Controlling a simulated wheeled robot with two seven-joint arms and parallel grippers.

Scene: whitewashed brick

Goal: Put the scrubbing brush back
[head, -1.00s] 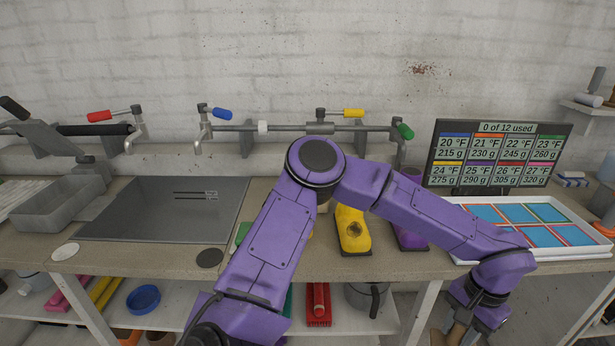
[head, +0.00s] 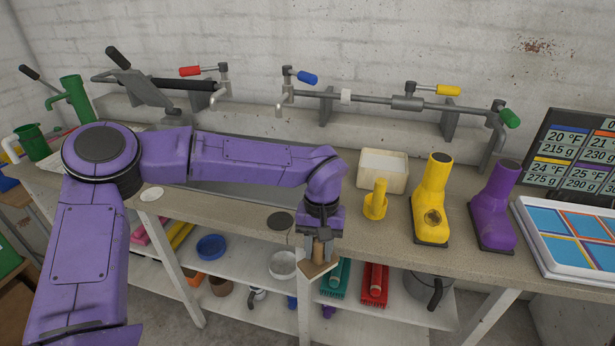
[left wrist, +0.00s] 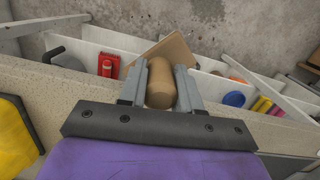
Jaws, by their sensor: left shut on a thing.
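My left gripper (head: 320,240) points down in front of the bench's front edge in the head view. It is shut on the scrubbing brush (head: 318,268), a tan wooden thing with a round upright handle and a flat block below. In the left wrist view, the left gripper (left wrist: 161,88) has its grey fingers on both sides of the brush's round handle (left wrist: 161,92), with part of its flat brown block (left wrist: 172,48) beyond. I cannot see bristles. My right gripper is not in view.
A green item (head: 335,280) and a red item (head: 374,285) lie on the shelf below the bench, near the held brush. A yellow boot (head: 431,195), a purple boot (head: 494,205), a cream box (head: 384,166) and a yellow cup-like piece (head: 376,204) stand on top.

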